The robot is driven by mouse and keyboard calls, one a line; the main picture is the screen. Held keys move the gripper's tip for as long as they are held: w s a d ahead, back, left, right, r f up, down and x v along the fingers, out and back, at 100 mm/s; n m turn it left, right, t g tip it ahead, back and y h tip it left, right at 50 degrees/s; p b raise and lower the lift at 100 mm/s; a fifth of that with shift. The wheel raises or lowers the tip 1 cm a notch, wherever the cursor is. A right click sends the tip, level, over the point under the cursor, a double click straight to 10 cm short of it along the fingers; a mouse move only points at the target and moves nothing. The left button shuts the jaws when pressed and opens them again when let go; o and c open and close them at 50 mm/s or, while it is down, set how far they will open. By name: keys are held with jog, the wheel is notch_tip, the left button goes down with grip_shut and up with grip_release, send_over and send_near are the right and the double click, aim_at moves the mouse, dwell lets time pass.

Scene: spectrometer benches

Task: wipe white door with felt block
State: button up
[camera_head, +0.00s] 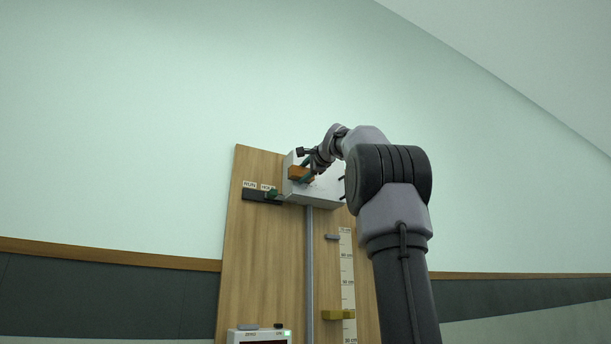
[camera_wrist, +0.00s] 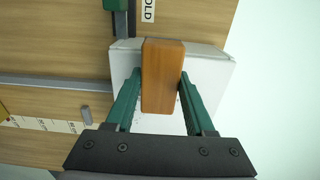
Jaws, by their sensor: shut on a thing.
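The felt block is an orange-brown block (camera_wrist: 163,75) between the green fingers of my gripper (camera_wrist: 160,88). My gripper is shut on it, and the block also shows in the head view (camera_head: 297,173). The white door (camera_wrist: 211,88) is the pale face of a box high on the wooden board. In the head view the white box (camera_head: 318,195) is partly hidden by my gripper and arm. The block lies over the door in the wrist view; I cannot tell whether it touches. A few faint specks show on the door below the block.
A dark switch plate with a green handle (camera_head: 271,194) and RUN and HOLD labels sits just left of the box. A grey rail (camera_head: 309,260) runs down the wooden board (camera_head: 262,275). A centimetre scale with a yellow slider (camera_head: 338,315) stands to its right. A display unit (camera_head: 259,336) is at the bottom.

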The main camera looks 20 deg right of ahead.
aim_at(327, 180)
jog(key=shift+r, duration=0.45)
jog(key=shift+w+d, duration=0.1)
jog(key=shift+d, duration=4.15)
jog(key=shift+w+d, duration=0.2)
jog(key=shift+d, duration=1.6)
jog(key=shift+s, duration=0.1)
jog(key=shift+s+d, duration=0.1)
jog(key=shift+s, duration=2.8)
jog(key=shift+s, duration=0.15)
jog(key=s, duration=0.2)
jog(key=shift+s, duration=0.35)
